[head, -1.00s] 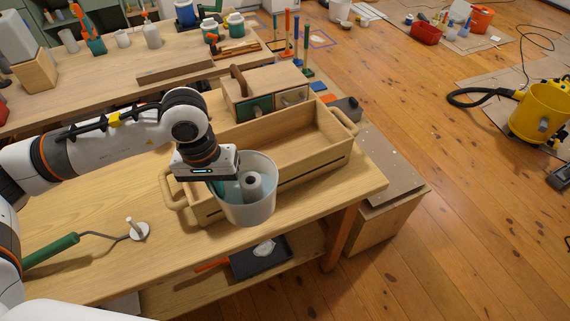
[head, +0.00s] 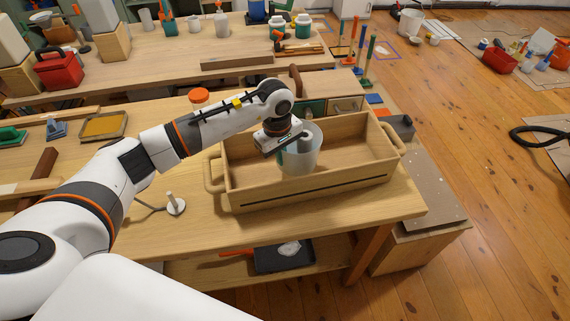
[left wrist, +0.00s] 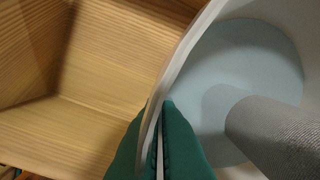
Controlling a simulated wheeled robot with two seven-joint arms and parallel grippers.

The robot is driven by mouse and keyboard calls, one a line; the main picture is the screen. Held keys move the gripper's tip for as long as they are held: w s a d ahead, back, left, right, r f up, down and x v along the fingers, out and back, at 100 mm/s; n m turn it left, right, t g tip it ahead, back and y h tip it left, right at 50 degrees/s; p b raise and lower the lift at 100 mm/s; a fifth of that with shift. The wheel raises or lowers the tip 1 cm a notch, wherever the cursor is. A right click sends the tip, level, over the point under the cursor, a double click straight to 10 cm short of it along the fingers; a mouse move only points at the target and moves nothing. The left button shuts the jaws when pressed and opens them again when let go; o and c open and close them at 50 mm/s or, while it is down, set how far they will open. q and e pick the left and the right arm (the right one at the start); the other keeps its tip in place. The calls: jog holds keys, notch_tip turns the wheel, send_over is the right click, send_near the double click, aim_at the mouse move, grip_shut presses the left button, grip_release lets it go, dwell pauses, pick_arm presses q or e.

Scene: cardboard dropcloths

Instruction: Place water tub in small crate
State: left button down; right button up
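The water tub (head: 305,161), a pale grey-white bucket, shows in the head view over the open wooden small crate (head: 310,192). Its base appears close to the crate's front rim; I cannot tell how deep it sits. My left gripper (head: 281,157) is shut on the tub's rim. In the left wrist view the green fingertips (left wrist: 160,130) pinch the wall of the tub (left wrist: 188,45), with pale blue water or bottom and a grey cylinder inside. The crate's bare wooden inside (left wrist: 95,105) shows left of the tub. My right gripper is not in view.
The crate stands on a wooden workbench (head: 235,228), with a small drawer box (head: 345,104) behind it. A second bench (head: 150,70) with bottles and tubs stands behind.

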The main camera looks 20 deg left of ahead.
aim_at(281, 168)
pick_arm(q)
jog(key=shift+f+p, duration=0.4)
jog(key=shift+f, duration=1.8)
jog(key=c, duration=2.1)
grip_release()
jog(key=shift+f, duration=0.2)
jog(key=o, duration=0.4)
jog(key=shift+r, duration=0.15)
jog(key=shift+r, duration=0.6)
jog(key=r+b, duration=0.1)
jog(key=r, duration=0.2)
jog(key=r+b, duration=0.1)
jog(key=r, duration=0.3)
jog(key=s+r+b, duration=0.1)
jog(key=r, duration=0.3)
jog(key=shift+a, duration=0.2)
